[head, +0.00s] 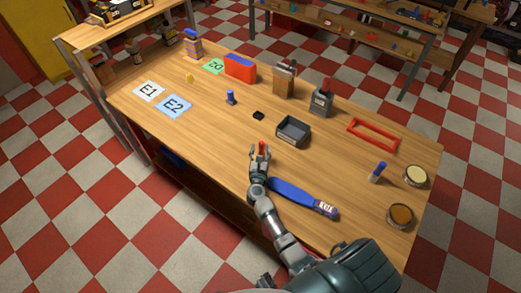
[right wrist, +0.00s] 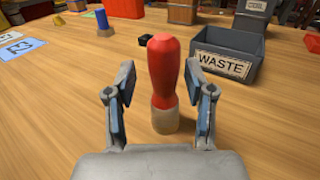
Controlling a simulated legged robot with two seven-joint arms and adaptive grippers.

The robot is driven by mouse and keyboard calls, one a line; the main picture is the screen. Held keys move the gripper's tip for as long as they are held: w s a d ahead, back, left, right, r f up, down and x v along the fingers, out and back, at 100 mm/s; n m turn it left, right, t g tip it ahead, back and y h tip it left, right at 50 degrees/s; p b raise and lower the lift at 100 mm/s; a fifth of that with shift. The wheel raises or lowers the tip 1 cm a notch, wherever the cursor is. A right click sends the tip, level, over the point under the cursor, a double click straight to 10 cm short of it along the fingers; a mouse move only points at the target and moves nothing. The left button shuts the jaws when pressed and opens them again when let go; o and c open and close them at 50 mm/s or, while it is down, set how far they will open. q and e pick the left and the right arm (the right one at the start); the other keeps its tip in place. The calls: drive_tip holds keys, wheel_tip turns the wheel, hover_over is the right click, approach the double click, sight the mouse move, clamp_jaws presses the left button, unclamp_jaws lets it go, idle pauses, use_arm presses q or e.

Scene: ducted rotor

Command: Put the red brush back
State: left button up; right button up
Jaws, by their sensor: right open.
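The red brush (right wrist: 163,70) stands upright on the wooden table, its red handle up and a pale, short lower part at the tabletop. In the head view only a small red piece of it (head: 262,147) shows between my fingers. My right gripper (head: 260,152) is open at the table's near side. In the right wrist view its two fingers (right wrist: 160,82) are on either side of the brush, with a gap visible at each side. My left gripper is not in view.
A grey WASTE bin (head: 293,131) stands just behind the brush. A blue tool (head: 300,196) lies right of my gripper. A red frame (head: 373,134), a blue-topped cylinder (head: 377,172) and two round tins (head: 400,215) are further right. The table's left middle is fairly clear.

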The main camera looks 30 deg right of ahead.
drive_tip(key=v, duration=1)
drive_tip(key=shift+s+a+f, duration=0.1)
drive_tip(key=shift+s+f, duration=0.05)
drive_tip(key=shift+s, duration=0.1)
drive_tip(key=shift+s+a+b, duration=0.3)
drive_tip(key=shift+s+a, duration=0.15)
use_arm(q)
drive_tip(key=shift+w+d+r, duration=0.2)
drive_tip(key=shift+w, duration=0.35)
use_arm(e)
drive_tip(key=shift+d, duration=0.15)
